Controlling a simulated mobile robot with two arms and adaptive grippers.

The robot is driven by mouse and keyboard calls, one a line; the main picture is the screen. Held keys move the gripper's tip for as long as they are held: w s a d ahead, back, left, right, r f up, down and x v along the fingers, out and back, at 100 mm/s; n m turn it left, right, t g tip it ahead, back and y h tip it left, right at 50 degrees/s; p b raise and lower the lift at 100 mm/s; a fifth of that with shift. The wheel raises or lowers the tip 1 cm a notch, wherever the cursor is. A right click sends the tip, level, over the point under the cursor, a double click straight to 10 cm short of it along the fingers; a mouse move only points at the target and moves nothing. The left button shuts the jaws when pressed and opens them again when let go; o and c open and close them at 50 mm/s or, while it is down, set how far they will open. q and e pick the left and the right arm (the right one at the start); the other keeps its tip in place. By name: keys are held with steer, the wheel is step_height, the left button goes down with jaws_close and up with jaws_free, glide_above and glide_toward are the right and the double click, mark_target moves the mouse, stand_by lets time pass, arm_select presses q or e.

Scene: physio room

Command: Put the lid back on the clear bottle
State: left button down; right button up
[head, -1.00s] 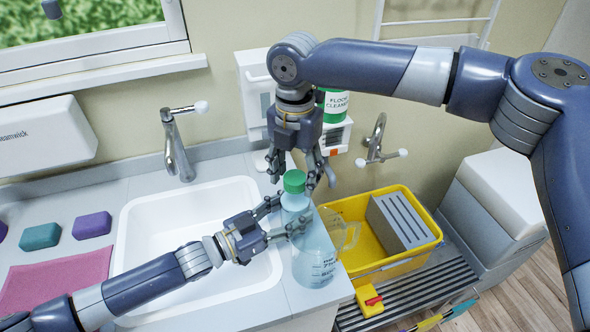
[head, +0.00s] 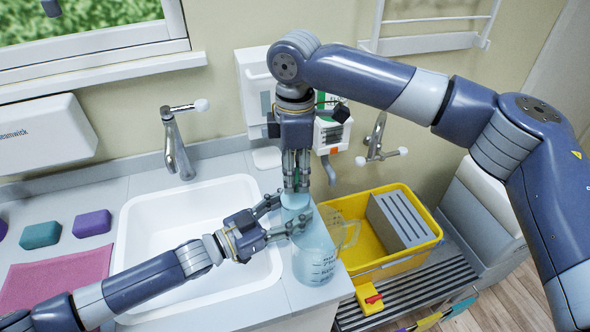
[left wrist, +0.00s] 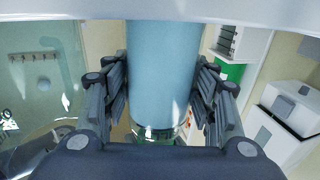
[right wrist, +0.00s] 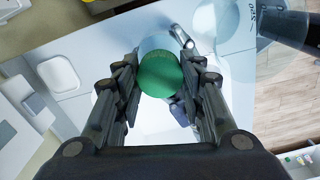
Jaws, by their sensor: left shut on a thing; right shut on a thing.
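The clear, blue-tinted bottle (head: 295,208) stands upright on the counter's right end beside the sink. My left gripper (head: 288,214) is shut around its upper body; the blue cylinder (left wrist: 163,70) fills the gap between the fingers in the left wrist view. The green lid (right wrist: 160,74) sits at the top of the bottle, between the fingers of my right gripper (head: 296,184), which points straight down and is shut on it. The fingers hide most of the lid in the head view. I cannot tell whether it is fully seated.
A clear measuring jug (head: 347,233) with dark markings stands close beside the bottle. The white sink (head: 150,222) lies left of it. A yellow tub (head: 395,258) is to the right. A tap (head: 176,150), a pink cloth (head: 55,278) and coloured sponges (head: 92,223) are farther left.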

steer(key=m, duration=0.3)
steer(key=shift+m, duration=0.4)
steer(key=m, duration=0.3)
steer(key=shift+m, duration=0.4)
steer(key=m, duration=0.3)
steer(key=shift+m, duration=0.3)
steer(key=m, duration=0.5)
steer(key=o, duration=1.2)
steer(key=shift+o, duration=0.2)
step_height(320, 180, up, 12)
